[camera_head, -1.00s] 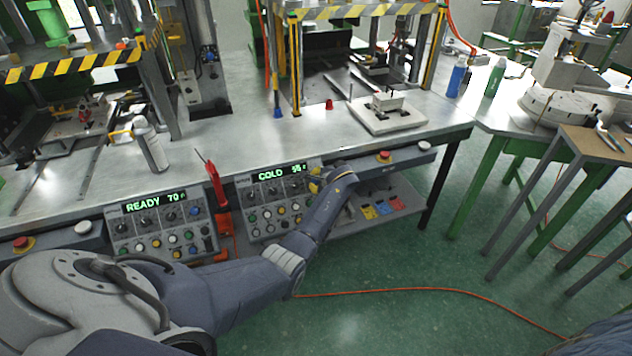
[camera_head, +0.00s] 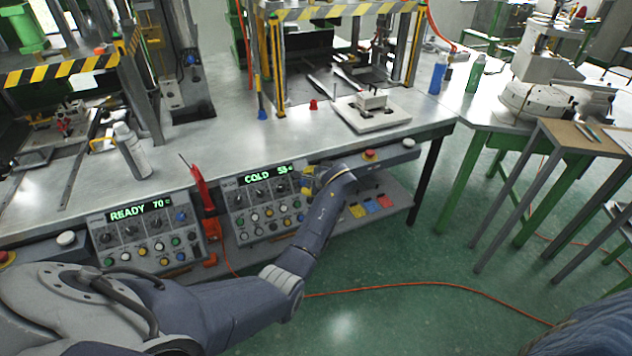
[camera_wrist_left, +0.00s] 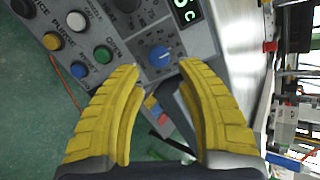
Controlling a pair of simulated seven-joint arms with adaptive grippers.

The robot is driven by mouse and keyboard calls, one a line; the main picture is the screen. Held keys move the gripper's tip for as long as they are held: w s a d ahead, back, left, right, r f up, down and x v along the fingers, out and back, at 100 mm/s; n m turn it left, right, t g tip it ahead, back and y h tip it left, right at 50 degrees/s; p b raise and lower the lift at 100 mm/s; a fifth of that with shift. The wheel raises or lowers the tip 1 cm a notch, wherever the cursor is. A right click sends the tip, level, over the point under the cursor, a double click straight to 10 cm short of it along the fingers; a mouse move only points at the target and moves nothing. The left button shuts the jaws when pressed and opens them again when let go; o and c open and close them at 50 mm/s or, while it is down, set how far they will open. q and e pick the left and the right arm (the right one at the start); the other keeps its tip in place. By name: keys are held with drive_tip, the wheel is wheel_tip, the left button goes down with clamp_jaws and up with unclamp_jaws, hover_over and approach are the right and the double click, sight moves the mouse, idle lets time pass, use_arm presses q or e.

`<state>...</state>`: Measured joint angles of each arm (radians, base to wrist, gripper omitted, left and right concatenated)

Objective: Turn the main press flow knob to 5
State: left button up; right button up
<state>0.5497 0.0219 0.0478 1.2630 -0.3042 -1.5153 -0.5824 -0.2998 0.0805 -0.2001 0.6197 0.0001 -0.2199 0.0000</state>
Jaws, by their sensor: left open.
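The right control panel (camera_head: 262,208) has a green display reading COLD and a number, a row of knobs and several coloured buttons. In the left wrist view, a blue knob (camera_wrist_left: 160,56) with a pointer mark sits on this panel; its scale is too small to read. My left gripper (camera_wrist_left: 160,66) is open, with its yellow fingers on either side of the blue knob, slightly short of it. In the head view, the left gripper (camera_head: 312,181) is at the panel's right end and hides that knob. My right gripper is not in view.
A left control panel (camera_head: 148,232) reads READY 70. A red tool (camera_head: 203,190) hangs between the panels. A red emergency button (camera_head: 369,155) sits right of my gripper. A spray bottle (camera_head: 132,150) and a white block fixture (camera_head: 371,108) stand on the metal bench.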

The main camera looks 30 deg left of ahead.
sight(303, 181)
use_arm(q)
drive_tip(key=v, duration=0.6)
drive_tip(key=shift+d+r, duration=0.15)
drive_tip(key=shift+o, duration=1.4)
drive_tip(key=s+d+r+m, duration=0.2)
drive_tip(key=d+r+m, duration=0.1)
drive_tip(key=shift+m+y, duration=0.3)
drive_tip(key=x, duration=1.6)
drive_tip(key=shift+a+f, duration=0.15)
drive_tip(key=shift+f, duration=0.4)
drive_tip(key=shift+c, duration=0.2)
